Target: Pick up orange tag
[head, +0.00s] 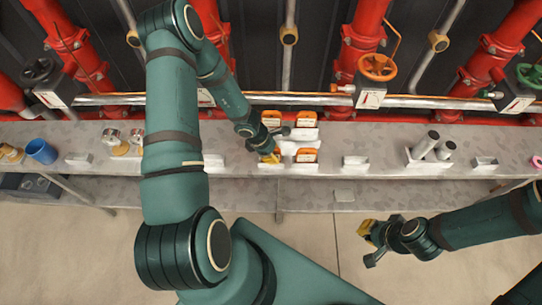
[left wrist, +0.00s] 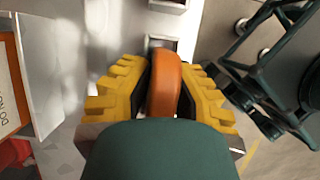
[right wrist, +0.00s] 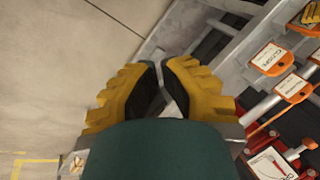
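Several orange tags stand in small white holders on the grey shelf in the head view, among them a back left tag (head: 271,117), a back right tag (head: 305,118) and a front right tag (head: 305,155). My left gripper (head: 268,156) is at the front left holder. In the left wrist view an orange tag (left wrist: 164,85) fills the gap between its yellow fingers, with the dark pads against both sides. The tag's lower part is hidden by my wrist. My right gripper (head: 368,234) is empty and in front of the shelf; its fingertips nearly meet in the right wrist view (right wrist: 160,80).
The grey shelf (head: 230,180) also holds a blue cup (head: 41,151), metal cylinders (head: 425,145) in a white holder and small white trays (head: 355,162). Red pipes with an orange valve wheel (head: 378,67) stand behind. Open floor lies in front.

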